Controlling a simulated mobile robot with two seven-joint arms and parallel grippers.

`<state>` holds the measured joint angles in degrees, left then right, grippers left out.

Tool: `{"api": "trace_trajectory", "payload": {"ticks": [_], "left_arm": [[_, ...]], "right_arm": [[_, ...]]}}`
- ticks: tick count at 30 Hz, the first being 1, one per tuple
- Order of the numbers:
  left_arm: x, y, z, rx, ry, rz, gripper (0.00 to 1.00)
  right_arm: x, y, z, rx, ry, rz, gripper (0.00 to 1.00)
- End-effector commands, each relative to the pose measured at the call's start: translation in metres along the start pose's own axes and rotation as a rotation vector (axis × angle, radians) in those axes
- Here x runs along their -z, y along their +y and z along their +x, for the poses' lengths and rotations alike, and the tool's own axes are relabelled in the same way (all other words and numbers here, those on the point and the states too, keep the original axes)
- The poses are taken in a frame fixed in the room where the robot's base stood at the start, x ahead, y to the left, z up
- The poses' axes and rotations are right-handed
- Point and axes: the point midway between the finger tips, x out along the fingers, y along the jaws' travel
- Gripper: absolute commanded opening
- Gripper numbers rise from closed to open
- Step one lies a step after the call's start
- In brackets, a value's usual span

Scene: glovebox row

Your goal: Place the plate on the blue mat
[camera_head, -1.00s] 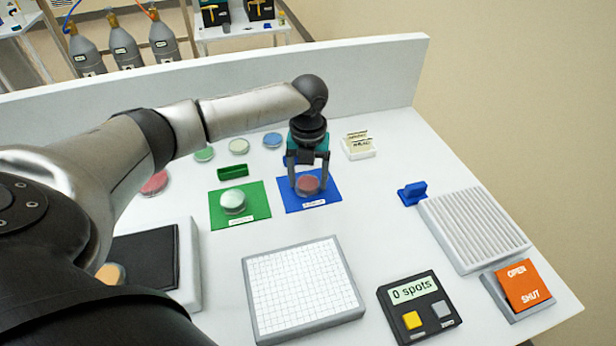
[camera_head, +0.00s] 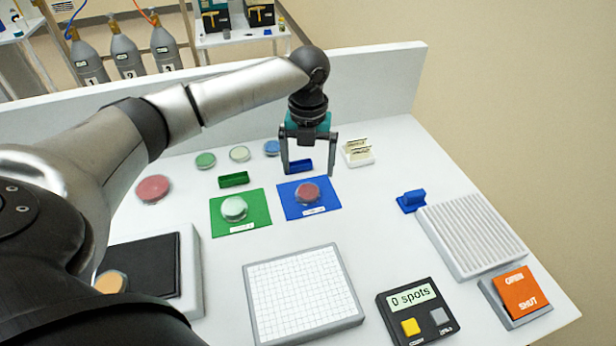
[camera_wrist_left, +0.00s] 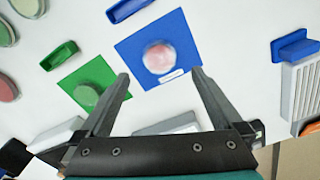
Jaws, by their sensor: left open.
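A round plate with red contents (camera_head: 307,192) lies flat on the blue mat (camera_head: 327,206), near its middle. The plate (camera_wrist_left: 159,57) and the blue mat (camera_wrist_left: 131,48) also show in the left wrist view, ahead of the fingers. My left gripper (camera_head: 308,172) is open and empty, above and just behind the plate and apart from it. Its spread fingers (camera_wrist_left: 160,72) show in the left wrist view with nothing between them. My right gripper is not in view.
A green mat (camera_head: 256,207) with a pale green plate (camera_head: 233,208) lies left of the blue mat. Other plates stand at the back, with a red one (camera_head: 153,188) at left. A gridded pad (camera_head: 300,290) and a counter box (camera_head: 415,310) lie in front.

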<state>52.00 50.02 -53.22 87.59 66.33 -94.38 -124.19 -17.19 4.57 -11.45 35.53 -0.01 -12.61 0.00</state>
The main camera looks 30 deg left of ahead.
Motion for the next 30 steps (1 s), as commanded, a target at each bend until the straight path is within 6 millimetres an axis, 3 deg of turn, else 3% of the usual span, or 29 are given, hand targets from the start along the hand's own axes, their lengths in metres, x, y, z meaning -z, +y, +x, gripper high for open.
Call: {"api": "trace_trajectory", "payload": {"ticks": [3,9,30], "left_arm": [[-0.001,0.0,-0.026,0.002,-0.003,-0.001,1.0],[0.0,0.0,-0.049,0.0,-0.001,-0.001,1.0],[0.0,0.0,-0.052,0.0,0.001,0.0,1.0]], "right_arm": [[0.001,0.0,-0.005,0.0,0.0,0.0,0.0],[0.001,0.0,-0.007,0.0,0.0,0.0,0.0],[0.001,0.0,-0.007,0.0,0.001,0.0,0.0]]}}
